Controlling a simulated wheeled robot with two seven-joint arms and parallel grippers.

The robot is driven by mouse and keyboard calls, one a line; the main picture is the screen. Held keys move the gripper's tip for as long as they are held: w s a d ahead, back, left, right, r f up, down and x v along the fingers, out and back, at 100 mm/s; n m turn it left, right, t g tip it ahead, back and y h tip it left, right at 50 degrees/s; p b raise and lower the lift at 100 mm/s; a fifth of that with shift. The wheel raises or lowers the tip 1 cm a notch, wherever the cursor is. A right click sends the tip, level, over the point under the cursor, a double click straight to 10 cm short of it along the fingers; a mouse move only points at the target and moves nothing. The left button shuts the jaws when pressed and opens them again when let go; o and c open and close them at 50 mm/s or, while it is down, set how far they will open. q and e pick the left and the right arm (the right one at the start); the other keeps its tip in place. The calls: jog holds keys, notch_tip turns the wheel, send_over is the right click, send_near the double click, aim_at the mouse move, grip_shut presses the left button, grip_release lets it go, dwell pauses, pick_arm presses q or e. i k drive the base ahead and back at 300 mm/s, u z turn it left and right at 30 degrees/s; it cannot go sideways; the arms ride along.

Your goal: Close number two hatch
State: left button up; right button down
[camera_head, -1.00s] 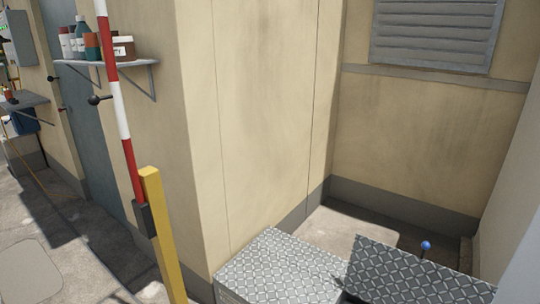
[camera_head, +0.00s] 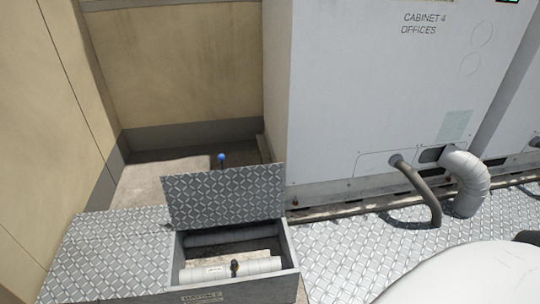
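A hatch lid (camera_head: 225,195) of diamond-plate metal stands raised at the back of a box-like opening, leaning a little backward. A blue ball knob (camera_head: 221,157) shows just above the lid's top edge. The hatch box (camera_head: 290,262) is open below it, and a pale wrapped pipe (camera_head: 258,267) with a dark fitting lies inside. A label plate (camera_head: 203,296) on the box's front seems to read "HATCH", but its number is too small to read surely. Neither of my grippers is in view.
A diamond-plate deck (camera_head: 110,250) lies left of the opening, and more plate flooring (camera_head: 350,260) lies right. A grey cabinet (camera_head: 370,90) marked "CABINET 4 OFFICES" stands behind, with a bent pipe (camera_head: 468,180) and a dark hose (camera_head: 420,190). A tan wall (camera_head: 40,120) bounds the left.

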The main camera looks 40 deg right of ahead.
aim_at(197, 200)
jog(key=z, duration=0.65)
jog(key=k, duration=0.5)
jog(key=z, duration=1.45)
jog(key=i, duration=3.05)
jog(key=u, duration=2.95)
